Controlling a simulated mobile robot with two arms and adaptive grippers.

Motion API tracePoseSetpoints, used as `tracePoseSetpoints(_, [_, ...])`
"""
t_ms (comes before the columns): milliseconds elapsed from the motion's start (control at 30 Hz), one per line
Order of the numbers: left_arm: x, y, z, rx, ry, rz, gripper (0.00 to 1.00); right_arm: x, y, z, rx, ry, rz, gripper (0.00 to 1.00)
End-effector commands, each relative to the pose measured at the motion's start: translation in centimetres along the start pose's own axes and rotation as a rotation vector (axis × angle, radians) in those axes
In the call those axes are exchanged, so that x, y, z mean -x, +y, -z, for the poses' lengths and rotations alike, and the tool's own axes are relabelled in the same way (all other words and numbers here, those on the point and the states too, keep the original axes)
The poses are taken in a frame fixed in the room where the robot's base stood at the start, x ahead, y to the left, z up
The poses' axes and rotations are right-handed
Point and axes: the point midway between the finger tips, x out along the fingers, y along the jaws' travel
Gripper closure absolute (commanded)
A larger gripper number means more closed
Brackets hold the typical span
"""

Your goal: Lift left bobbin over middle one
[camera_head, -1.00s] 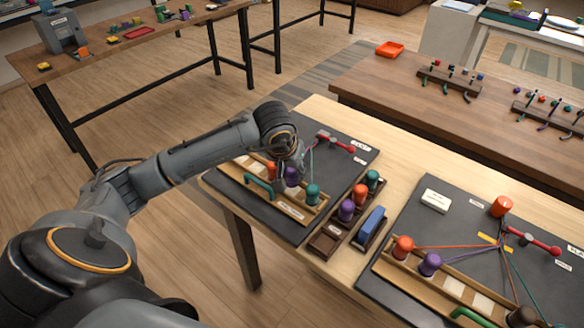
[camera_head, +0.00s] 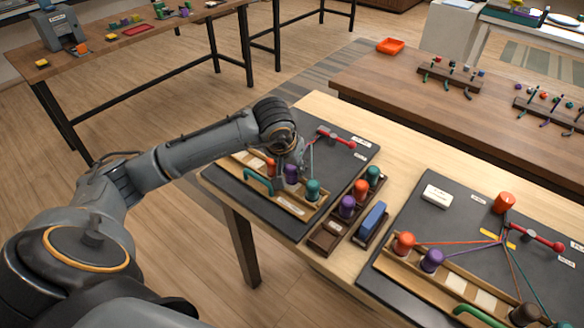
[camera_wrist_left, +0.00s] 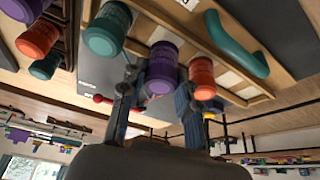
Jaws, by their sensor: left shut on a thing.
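On the left dark board (camera_head: 243,191), a wooden rack (camera_head: 300,211) with a green handle (camera_head: 258,183) has an orange bobbin (camera_head: 270,164), a purple bobbin (camera_head: 291,174) and a teal bobbin (camera_head: 313,190), from left to right. My left gripper (camera_head: 288,172) is at the purple bobbin. In the left wrist view, its fingers (camera_wrist_left: 157,98) stand on both sides of the purple bobbin (camera_wrist_left: 162,72) and look shut on it. The orange bobbin (camera_wrist_left: 202,78) is just outside one finger, and the teal bobbin (camera_wrist_left: 107,30) is beyond the other. My right gripper is out of view.
A dark tray (camera_head: 328,236) with spare bobbins and a blue block (camera_head: 373,219) is close on the right. A second board (camera_head: 400,285) with its own bobbins and cords is farther right. A red-handled tool (camera_head: 335,137) lies behind the rack.

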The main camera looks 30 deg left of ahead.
Motion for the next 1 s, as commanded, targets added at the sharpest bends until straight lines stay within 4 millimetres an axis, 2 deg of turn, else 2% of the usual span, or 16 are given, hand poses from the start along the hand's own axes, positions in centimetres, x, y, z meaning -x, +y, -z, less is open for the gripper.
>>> tracePoseSetpoints(1000, [0.03,0.04,0.01,-0.001,0.000,0.000,1.00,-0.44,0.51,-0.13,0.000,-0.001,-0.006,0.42])
